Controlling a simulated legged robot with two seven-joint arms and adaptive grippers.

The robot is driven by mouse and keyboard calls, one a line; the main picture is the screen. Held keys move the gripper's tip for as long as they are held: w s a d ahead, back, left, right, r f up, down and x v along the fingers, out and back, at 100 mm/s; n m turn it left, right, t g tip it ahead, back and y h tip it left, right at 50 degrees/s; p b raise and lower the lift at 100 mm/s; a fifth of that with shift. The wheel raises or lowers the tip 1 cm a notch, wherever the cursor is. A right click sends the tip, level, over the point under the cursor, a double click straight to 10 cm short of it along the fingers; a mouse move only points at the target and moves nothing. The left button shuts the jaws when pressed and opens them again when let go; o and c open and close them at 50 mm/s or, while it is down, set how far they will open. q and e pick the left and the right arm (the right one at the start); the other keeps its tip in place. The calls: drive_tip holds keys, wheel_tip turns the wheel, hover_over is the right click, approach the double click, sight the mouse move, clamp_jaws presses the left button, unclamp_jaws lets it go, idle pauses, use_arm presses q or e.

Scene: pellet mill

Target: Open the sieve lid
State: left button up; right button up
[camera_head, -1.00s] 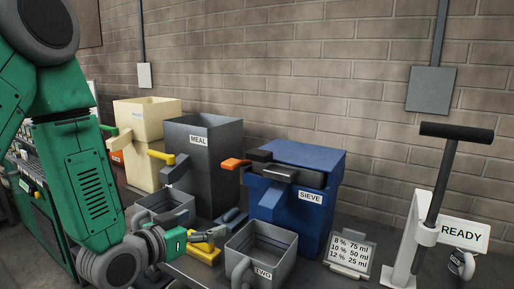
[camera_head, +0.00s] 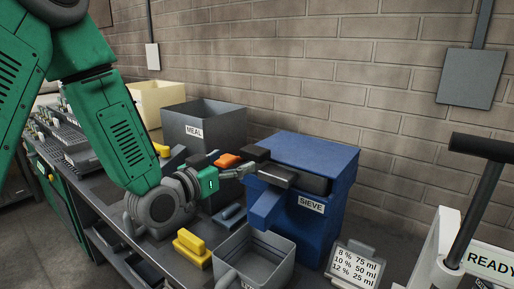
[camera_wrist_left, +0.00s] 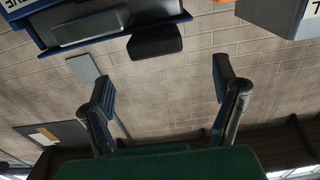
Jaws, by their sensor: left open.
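The sieve (camera_head: 335,225) is a blue box labelled SIEVE, with a blue chute at its front. Its blue top (camera_head: 310,152) looks closed. A dark grey handle-like bar (camera_head: 277,175) sticks out from the upper front; what seems to be the same bar shows in the left wrist view (camera_wrist_left: 155,41). My left gripper (camera_head: 249,170) is just left of this bar in the head view. In the left wrist view its fingers (camera_wrist_left: 162,83) are spread, with nothing between them, and the bar lies beyond the fingertips. Contact cannot be seen. My right gripper is not in view.
An orange handle (camera_head: 227,160) sits beside my left gripper. A grey MEAL bin (camera_head: 195,132) and a cream bin (camera_head: 158,97) stand behind. A ratio card (camera_head: 356,265) and READY stand are at right.

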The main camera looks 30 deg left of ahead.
sight(260, 147)
use_arm(q)
drive_tip(key=w, duration=0.2)
drive_tip(key=w+d, duration=0.1)
drive_tip(key=w, duration=0.1)
drive_tip(key=w+d, duration=0.1)
drive_tip(key=w, duration=0.1)
drive_tip(key=shift+w+d+r, duration=0.15)
drive_tip(key=shift+d, duration=0.1)
drive_tip(key=w, duration=0.1)
drive_tip(key=w+a, duration=0.1)
drive_tip(key=w+a+p, duration=0.1)
drive_tip(key=shift+w+a+f, duration=0.1)
drive_tip(key=shift+w+f, duration=0.2)
drive_tip(key=shift+w, duration=0.1)
drive_tip(key=shift+a, duration=0.15)
drive_tip(key=shift+d+r, duration=0.15)
drive_tip(key=shift+d, duration=0.35)
drive_tip(key=shift+w+d, duration=0.2)
drive_tip(key=shift+d, duration=0.25)
drive_tip(key=c, duration=1.4)
drive_tip(key=shift+s+a, duration=0.1)
drive_tip(key=shift+a, duration=0.25)
drive_tip(key=shift+c, duration=1.1)
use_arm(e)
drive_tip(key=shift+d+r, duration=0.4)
